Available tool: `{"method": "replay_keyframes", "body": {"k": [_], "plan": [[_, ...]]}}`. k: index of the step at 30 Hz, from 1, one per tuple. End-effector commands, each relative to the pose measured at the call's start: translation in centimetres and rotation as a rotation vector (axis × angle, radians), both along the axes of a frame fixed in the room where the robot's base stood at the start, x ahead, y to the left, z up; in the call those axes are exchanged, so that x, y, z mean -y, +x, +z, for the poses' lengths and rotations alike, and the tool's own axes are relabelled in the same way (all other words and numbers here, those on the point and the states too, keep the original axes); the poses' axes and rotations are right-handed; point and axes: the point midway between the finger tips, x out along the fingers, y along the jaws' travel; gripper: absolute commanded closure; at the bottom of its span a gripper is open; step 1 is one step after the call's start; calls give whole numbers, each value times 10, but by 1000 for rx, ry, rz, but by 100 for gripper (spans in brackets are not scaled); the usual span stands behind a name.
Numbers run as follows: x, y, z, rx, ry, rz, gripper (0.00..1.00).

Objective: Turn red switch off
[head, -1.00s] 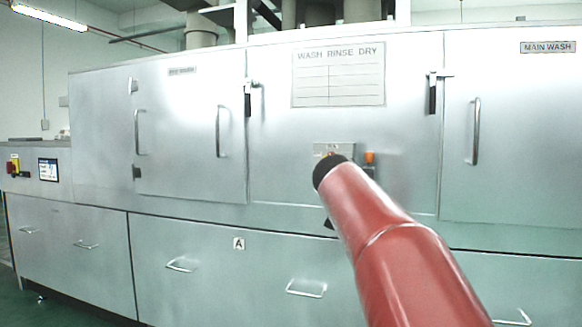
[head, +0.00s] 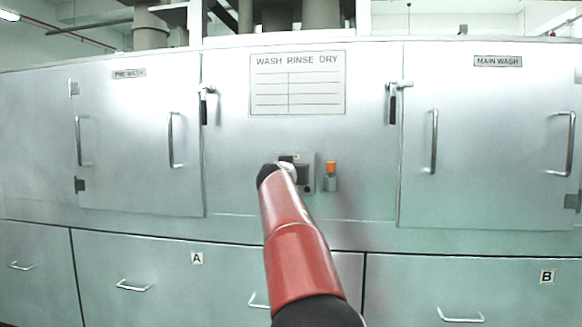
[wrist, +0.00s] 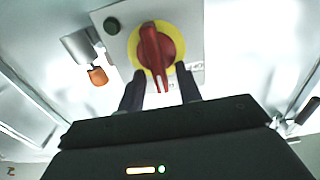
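The red switch (wrist: 158,50) is a rotary knob on a yellow disc (wrist: 136,42), mounted on a grey plate (wrist: 192,20) in the wrist view. Its handle runs nearly up and down in that picture, tilted slightly. My gripper (wrist: 160,76) is open, with its two dark fingers on either side of the handle's near end. A gap shows between the handle and each finger; I cannot tell whether the tips reach the plate. In the head view, the switch plate (head: 307,160) is partly hidden behind my arm, and the red switch itself is hidden.
An orange-topped lamp (head: 331,168) sticks out right of the plate; it also shows in the wrist view (wrist: 97,76). A dark round button (wrist: 112,26) is on the plate. Door handles (head: 434,142) and latches (head: 393,103) project from the steel washer front.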

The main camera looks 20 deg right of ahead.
Motion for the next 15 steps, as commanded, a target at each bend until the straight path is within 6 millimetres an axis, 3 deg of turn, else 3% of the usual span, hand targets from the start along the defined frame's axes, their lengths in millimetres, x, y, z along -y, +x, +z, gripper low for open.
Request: {"method": "replay_keyframes", "body": {"k": [5,13,15], "plan": [[0,0,-1,0,0,1,65],[0,0,0,0,0,1,100],[0,0,0,0,0,1,100]]}}
